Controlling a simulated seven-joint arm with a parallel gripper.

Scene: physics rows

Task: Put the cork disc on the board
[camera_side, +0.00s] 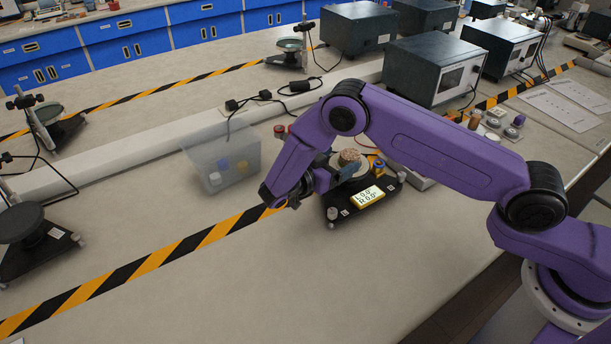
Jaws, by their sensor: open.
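A brown speckled cork disc (349,156) sits at a pale round plate (341,170) above a black instrument base (336,204). I take this plate to be the board, but cannot be sure. The disc looks to rest on or just over it; the contact is too small to tell. My gripper (331,168) is at the left side of the disc, partly hidden by my purple wrist. Its jaws are open, and the fingertips are hard to make out. The base carries a lit yellow display (367,196).
A clear bin (222,162) with small blue, yellow and white pieces stands left of my wrist. Similar round-plate stands (30,228) are at the left. Dark boxed instruments (436,68) stand behind my arm.

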